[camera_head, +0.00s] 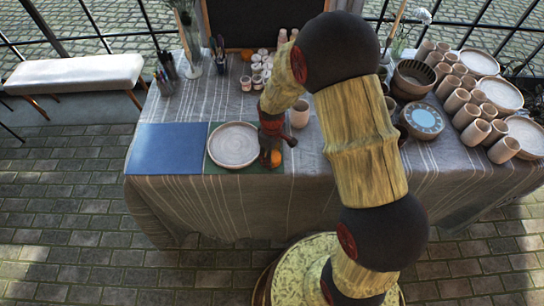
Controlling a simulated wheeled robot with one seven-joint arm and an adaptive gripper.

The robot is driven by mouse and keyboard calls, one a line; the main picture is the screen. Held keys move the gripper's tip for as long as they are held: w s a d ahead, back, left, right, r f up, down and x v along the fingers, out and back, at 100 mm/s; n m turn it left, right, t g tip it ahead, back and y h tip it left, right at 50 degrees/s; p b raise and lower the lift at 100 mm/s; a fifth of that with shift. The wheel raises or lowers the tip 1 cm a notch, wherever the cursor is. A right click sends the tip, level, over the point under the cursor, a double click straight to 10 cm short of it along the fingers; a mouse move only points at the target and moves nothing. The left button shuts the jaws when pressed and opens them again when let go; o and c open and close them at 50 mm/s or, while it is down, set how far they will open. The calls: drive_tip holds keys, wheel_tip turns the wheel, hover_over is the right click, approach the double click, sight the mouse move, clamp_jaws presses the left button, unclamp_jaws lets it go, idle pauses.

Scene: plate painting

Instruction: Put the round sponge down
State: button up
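The round sponge (275,157) looks like a small orange ball at the right side of the green mat (216,169), just right of the pale round plate (234,144). My gripper (271,150) points down directly over the sponge, with its dark fingers at or around it. The fingers are small and dark here, so I cannot tell whether they are shut on the sponge or apart from it. I also cannot tell whether the sponge touches the mat. My arm reaches across the table from the lower right.
A blue mat (167,148) lies left of the plate. A clay cup (300,114) stands right of my gripper. Small paint pots (258,69) stand behind it. Several cups, a bowl (413,79) and plates (478,63) crowd the table's right side. The table's front edge is close.

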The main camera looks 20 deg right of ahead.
drive_tip(key=shift+f, duration=0.15)
drive_tip(key=o, duration=1)
drive_tip(key=shift+o, duration=0.2)
wheel_tip(320, 180, up, 20)
drive_tip(key=s+f+m+t+p, duration=0.1)
drive_tip(key=p, duration=0.3)
drive_tip(key=s+r+m+t, duration=0.4)
drive_tip(key=s+r+m, duration=0.2)
drive_tip(key=s+r, duration=1.4)
drive_tip(key=shift+s+d+m+t, duration=0.2)
drive_tip(key=shift+d+m+t, duration=0.05)
drive_tip(key=shift+m+t, duration=0.05)
